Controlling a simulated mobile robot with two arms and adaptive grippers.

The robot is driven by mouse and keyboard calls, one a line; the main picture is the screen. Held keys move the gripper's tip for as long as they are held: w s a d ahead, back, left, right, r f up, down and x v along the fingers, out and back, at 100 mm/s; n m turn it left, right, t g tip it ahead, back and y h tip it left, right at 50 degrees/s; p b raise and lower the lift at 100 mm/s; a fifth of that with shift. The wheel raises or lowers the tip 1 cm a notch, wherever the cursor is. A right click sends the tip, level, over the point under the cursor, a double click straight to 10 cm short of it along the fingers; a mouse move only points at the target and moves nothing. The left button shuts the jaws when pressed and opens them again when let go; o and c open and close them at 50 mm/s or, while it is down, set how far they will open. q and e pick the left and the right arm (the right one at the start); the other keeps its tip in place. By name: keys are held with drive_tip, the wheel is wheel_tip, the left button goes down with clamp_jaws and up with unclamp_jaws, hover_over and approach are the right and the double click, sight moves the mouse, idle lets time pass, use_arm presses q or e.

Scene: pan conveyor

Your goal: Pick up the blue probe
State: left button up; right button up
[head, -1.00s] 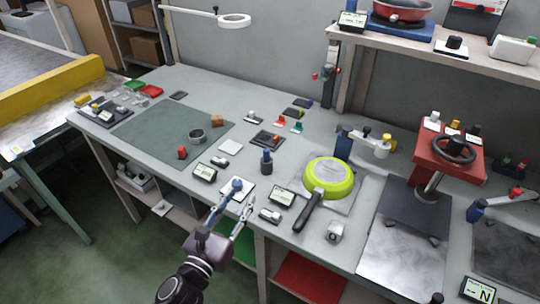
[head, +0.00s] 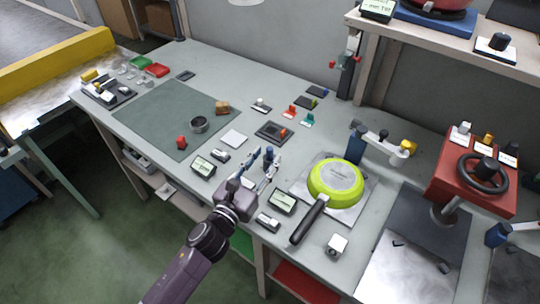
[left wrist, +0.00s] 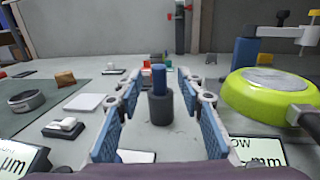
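The blue probe (head: 269,152) stands upright on the bench, left of the green pan. In the left wrist view the probe (left wrist: 158,78) has a blue top and sits in a dark grey round base (left wrist: 160,105). My left gripper (head: 266,161) is open, just on the near side of the probe. In the left wrist view its two blue-padded fingers (left wrist: 158,92) appear left and right of the probe, with a gap on each side. I cannot tell whether the fingertips have reached past it. My right gripper is not in view.
A lime-green pan (head: 336,177) lies upside down on a plate to the right, close to the right finger in the wrist view. Small displays (head: 282,201) and (head: 203,166) flank the gripper. A white square (head: 234,138) and a dark tray (head: 272,131) lie beyond.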

sight(268, 154)
use_arm(q)
drive_tip(key=x, duration=0.2)
drive_tip(key=shift+w+d, duration=0.1)
drive_tip(key=shift+w, duration=0.25)
drive_tip(key=shift+w+d, duration=0.15)
drive_tip(key=shift+w, duration=0.2)
drive_tip(key=shift+c, duration=0.9)
clamp_jaws()
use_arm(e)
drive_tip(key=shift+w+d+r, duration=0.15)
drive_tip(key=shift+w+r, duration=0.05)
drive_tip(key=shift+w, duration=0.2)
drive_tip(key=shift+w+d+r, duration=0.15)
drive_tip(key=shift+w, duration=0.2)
